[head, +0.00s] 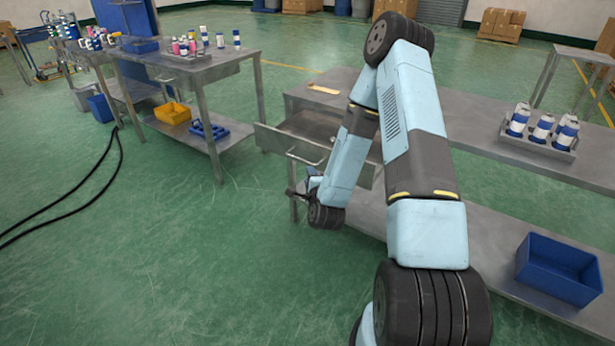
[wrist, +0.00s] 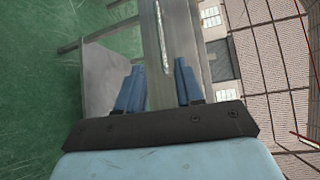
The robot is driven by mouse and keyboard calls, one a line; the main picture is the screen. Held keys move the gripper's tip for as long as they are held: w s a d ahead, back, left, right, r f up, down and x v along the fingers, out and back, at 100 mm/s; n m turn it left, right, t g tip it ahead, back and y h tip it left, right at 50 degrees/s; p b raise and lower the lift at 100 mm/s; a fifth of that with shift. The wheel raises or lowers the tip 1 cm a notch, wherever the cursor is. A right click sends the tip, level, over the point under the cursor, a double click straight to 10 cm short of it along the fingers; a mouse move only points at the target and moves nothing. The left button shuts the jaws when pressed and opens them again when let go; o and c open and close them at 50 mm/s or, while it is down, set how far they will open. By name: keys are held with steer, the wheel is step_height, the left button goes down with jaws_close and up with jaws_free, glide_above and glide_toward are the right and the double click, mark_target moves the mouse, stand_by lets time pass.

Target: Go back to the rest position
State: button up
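My gripper (wrist: 158,75) is open in the wrist view, with its two blue fingers apart. A grey metal edge with a bright bar, which seems to be the drawer front (wrist: 180,50), shows beyond and between them; I cannot tell the exact gap. In the head view my gripper (head: 299,189) is small and partly hidden by my wrist. It is low beside the pulled-out drawer (head: 318,124) of the right workbench, near its handle side. The drawer looks empty where it shows; my arm hides part of it.
The left bench (head: 190,68) holds bottles, with a yellow bin (head: 173,112) below. Green floor is clear at left, except black cables (head: 75,200).

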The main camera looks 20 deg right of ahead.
steer(key=s+r+n+g+y, duration=0.1)
steer(key=s+r+n+g, duration=0.15)
steer(key=r+n, duration=0.65)
steer(key=s+r+n+g+y, duration=0.1)
steer(key=s+r+n+g, duration=0.2)
steer(key=r, duration=1)
steer(key=s+r+n+g, duration=0.1)
steer(key=s+r+n, duration=0.1)
steer(key=s+r, duration=0.3)
steer(key=s+r+n+g, duration=0.2)
steer(key=s+r, duration=0.3)
steer(key=s, duration=0.8)
steer(key=s+r+n+g, duration=0.2)
steer(key=s+r+n, duration=0.2)
steer(key=s, duration=0.6)
steer(key=shift+d+r+h, duration=0.35)
steer(key=shift+r+h, duration=0.05)
steer(key=shift+r, duration=0.05)
steer(key=shift+s, duration=0.1)
